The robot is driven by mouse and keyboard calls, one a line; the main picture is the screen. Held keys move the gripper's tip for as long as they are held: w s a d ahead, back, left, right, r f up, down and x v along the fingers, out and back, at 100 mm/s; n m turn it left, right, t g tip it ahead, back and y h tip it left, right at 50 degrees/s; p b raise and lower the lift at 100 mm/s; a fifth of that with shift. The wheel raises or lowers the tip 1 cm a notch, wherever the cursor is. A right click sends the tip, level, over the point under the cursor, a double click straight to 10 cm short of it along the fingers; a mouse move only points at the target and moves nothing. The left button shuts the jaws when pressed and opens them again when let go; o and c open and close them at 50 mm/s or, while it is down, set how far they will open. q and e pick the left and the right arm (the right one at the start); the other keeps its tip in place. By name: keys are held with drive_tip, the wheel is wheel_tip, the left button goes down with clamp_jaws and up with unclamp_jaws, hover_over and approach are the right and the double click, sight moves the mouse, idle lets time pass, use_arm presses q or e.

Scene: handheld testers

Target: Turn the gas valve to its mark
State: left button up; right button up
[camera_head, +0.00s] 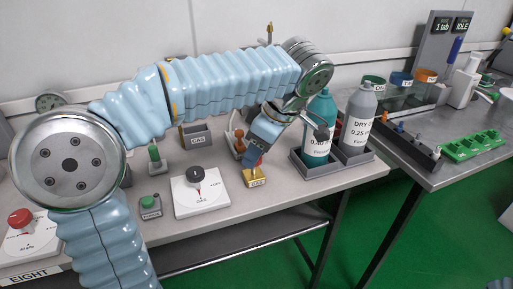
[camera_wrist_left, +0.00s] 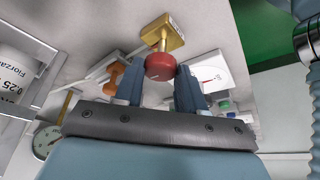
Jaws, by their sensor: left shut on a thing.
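A brass valve block (camera_head: 255,178) with a small label stands near the bench's front edge in the head view; I cannot read its label. In the left wrist view the brass body (camera_wrist_left: 163,35) carries a round red knob (camera_wrist_left: 160,67) with a pale line on its face. My left gripper (camera_head: 254,158) points down at it, and its two blue fingers (camera_wrist_left: 160,82) are on either side of the red knob, shut on it. The fingers hide most of the knob in the head view. I cannot make out the target mark. My right gripper is not in view.
A white dial plate with a black knob (camera_head: 195,173) lies left of the valve. Teal (camera_head: 318,125) and grey (camera_head: 359,115) bottles stand in trays on the right. An orange-handled fixture (camera_head: 238,141) is close behind the gripper. A green button box (camera_head: 149,206) sits further left.

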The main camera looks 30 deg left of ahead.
use_arm(q)
drive_tip(key=shift+n, duration=0.3)
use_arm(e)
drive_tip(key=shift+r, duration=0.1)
use_arm(q)
drive_tip(key=o, duration=1)
drive_tip(key=shift+o, duration=0.2)
